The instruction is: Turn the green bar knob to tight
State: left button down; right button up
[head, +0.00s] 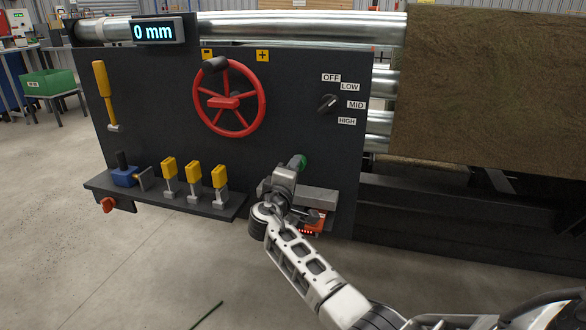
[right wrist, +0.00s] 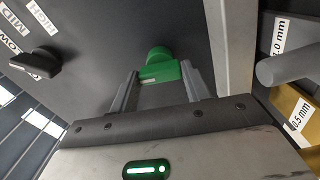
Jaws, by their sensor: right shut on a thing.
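The green bar knob (head: 302,161) sits on the dark panel, below and right of the red handwheel. In the right wrist view the knob (right wrist: 157,62) shows a round base with a bar across its front. My right gripper (head: 293,169) reaches it from below. In the right wrist view the gripper's two fingers (right wrist: 160,80) stand on either side of the bar, shut on it. No marking for tight can be read around the knob. My left gripper is out of view.
The panel (head: 150,130) also holds the red handwheel (head: 229,97), a black selector (head: 328,103) with OFF, LOW, MID and HIGH labels, and a display (head: 158,30) reading 0 mm. Several yellow-handled tools stand on the ledge (head: 215,208). A brown turf roll (head: 490,85) is at right.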

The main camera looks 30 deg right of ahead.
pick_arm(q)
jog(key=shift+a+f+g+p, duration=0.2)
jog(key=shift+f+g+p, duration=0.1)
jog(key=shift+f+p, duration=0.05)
pick_arm(e)
jog(key=shift+n, duration=0.9)
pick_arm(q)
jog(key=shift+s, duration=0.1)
pick_arm(e)
jog(key=o, duration=1)
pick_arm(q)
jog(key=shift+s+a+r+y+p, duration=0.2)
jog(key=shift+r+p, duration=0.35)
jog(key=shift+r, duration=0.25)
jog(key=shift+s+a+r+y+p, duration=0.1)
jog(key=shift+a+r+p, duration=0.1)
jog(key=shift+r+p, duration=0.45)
pick_arm(e)
jog(key=v, duration=1.6)
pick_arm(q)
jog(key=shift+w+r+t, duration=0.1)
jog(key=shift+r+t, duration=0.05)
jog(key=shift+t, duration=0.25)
pick_arm(e)
jog(key=shift+w+a, duration=0.1)
